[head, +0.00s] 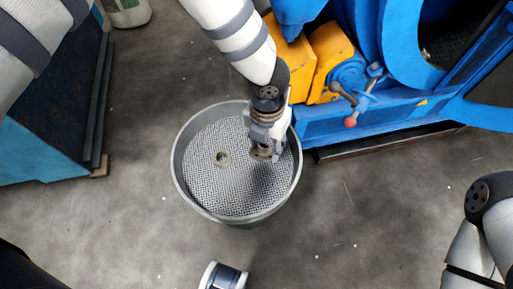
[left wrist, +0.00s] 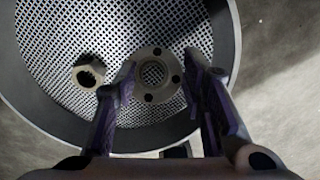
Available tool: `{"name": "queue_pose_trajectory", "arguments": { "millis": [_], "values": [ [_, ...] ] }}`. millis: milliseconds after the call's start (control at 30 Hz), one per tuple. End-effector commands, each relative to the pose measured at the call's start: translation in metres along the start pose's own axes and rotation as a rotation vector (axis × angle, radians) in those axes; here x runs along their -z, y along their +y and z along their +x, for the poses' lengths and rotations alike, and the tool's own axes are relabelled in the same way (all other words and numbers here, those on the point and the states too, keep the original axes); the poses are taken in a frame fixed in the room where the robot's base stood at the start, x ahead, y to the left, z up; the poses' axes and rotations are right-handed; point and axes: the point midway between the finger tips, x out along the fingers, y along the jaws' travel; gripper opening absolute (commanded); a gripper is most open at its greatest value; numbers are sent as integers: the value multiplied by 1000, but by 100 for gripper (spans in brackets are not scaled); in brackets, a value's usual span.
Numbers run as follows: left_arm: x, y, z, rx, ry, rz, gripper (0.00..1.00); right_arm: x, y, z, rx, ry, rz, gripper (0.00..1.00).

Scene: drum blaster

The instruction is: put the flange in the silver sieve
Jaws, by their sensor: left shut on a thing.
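The silver sieve (head: 178,170) is a round grey tub with a perforated mesh floor, standing on the ground in the head view; its rim also shows in the left wrist view (left wrist: 231,35). My left gripper (head: 263,150) reaches down over the right part of the sieve. In the left wrist view, my left gripper (left wrist: 160,82) is shut on the flange (left wrist: 138,76), a grey ring with a central hole and small bolt holes. The flange is over the mesh; its exact height above it is hard to tell. My right gripper is not in view.
A brownish nut-like ring (head: 222,158) lies on the sieve's mesh, left of the flange. A blue machine (head: 400,115) with yellow blocks (head: 318,62) stands close behind and right of the sieve. A blue bin (head: 50,115) stands left. Floor in front is mostly clear.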

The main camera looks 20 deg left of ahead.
Motion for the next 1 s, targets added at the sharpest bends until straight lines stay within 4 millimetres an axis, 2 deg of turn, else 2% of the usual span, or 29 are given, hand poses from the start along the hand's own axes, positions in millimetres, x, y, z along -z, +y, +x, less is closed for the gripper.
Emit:
{"name": "queue_pose_trajectory", "arguments": {
  "millis": [33,267,400,700,733,800,1000],
  "values": [
    [1,5,8,1,1,-1,2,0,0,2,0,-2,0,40],
    [3,23,30,1,1,-2,2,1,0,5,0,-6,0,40],
    [2,22,56,1,0,-2,2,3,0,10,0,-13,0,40],
    [2,22,58,1,-2,-1,2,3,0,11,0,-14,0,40],
    [2,22,58,1,-2,-1,40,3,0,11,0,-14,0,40],
    [2,22,58,1,-2,-1,56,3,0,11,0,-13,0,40],
    [2,22,57,1,-2,-1,58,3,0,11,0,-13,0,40]
  ]
}}
